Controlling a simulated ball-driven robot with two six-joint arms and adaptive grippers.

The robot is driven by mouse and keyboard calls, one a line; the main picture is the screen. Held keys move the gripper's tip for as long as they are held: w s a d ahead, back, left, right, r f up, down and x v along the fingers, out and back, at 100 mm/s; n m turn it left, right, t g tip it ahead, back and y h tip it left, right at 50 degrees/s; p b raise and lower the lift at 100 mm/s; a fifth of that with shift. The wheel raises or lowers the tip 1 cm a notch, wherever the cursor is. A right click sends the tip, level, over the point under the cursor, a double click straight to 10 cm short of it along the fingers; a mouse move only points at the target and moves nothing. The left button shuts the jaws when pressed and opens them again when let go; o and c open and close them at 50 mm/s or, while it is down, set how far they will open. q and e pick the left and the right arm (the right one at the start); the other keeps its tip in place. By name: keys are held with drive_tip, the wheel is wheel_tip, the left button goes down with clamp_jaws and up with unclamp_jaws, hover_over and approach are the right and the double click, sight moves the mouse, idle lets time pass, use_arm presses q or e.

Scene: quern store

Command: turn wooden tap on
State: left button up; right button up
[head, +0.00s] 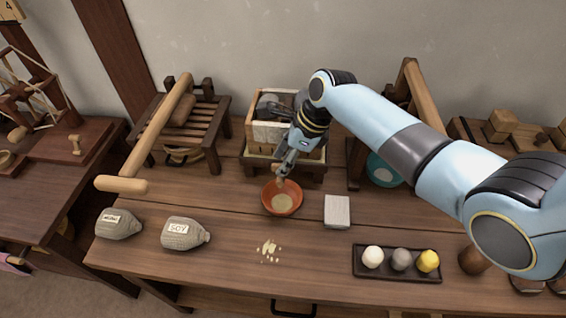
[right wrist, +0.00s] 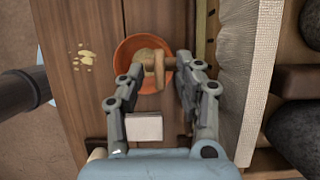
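The wooden tap (right wrist: 155,66) shows in the right wrist view as a small light-brown piece above an orange bowl (right wrist: 140,52). In the head view the tap is mostly hidden by my right gripper (head: 283,168), at the front of a wooden press box (head: 268,133). In the right wrist view my right gripper (right wrist: 160,64) is open, with one finger on each side of the tap. The right finger is very near it; I cannot tell if they touch. The orange bowl (head: 270,207) holds something pale. My left gripper is not in view.
A grey-white block (head: 337,211) lies right of the bowl. A dark tray (head: 398,277) with three balls is at the front right. Two grey sacks (head: 184,234) (head: 118,224) lie at the left. A slatted rack with a long pole (head: 155,128) stands behind them.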

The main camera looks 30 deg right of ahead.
drive_tip(key=shift+w+a+f, duration=0.15)
drive_tip(key=shift+f, duration=0.3)
drive_tip(key=shift+c, duration=1.5)
clamp_jaws()
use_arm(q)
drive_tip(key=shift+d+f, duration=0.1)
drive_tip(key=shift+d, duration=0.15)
